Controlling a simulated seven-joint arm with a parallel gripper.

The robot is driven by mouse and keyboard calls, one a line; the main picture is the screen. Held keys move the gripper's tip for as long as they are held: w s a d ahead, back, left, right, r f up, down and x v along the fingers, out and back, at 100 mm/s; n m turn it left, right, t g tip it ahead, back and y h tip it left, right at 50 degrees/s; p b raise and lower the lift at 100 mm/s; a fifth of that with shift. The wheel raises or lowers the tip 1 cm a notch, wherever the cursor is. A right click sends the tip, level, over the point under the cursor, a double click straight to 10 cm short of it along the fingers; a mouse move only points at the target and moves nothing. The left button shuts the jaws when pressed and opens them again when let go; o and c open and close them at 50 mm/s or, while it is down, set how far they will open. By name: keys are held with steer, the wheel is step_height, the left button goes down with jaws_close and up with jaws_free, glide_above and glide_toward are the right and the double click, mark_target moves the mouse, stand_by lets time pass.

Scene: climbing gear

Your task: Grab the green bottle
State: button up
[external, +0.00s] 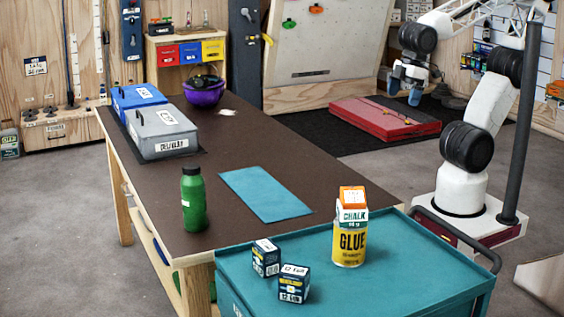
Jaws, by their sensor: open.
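The green bottle (194,201) stands upright near the front left edge of the brown table (240,152). It has a dark cap and nothing touches it. My gripper (405,92) is at the upper right, raised beyond the table's right side, with its blue-grey fingertips pointing down. It is open and empty, far from the bottle.
A blue mat (265,193) lies flat right of the bottle. Grey (162,135) and blue (138,97) bins and a purple bowl (204,95) stand farther back. A teal cart (385,268) in front carries small boxes (293,284) and a glue can (349,243) with a chalk box (352,203) on top.

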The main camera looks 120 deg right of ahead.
steer(key=w+d+n+h, duration=0.2)
steer(key=w+d+n, duration=0.1)
steer(key=w, duration=0.5)
steer(key=w+d+n+h, duration=0.3)
steer(key=w, duration=0.5)
steer(key=n+t+h, duration=0.4)
steer(key=n, duration=1)
glide_toward(202, 179)
steer(key=s+d+r, duration=0.6)
steer(key=s+d, duration=0.2)
steer(key=s, duration=0.3)
steer(key=w+a+f+n+t, duration=0.1)
steer(key=w+f+n, duration=0.1)
steer(key=w+f, duration=0.1)
steer(key=w+a+f+n+t, duration=0.1)
steer(key=w+f+n, duration=0.2)
steer(key=w, duration=0.2)
steer(key=w+a+f+n+t, duration=0.1)
steer(key=w+a+f+n, duration=0.1)
steer(key=w+f, duration=0.1)
steer(key=shift+w+f+t, duration=0.15)
steer(key=shift+w, duration=0.3)
steer(key=shift+w+f+t, duration=0.15)
steer(key=shift+w, duration=0.3)
steer(key=shift+x, duration=1.25)
steer(key=shift+w, duration=0.1)
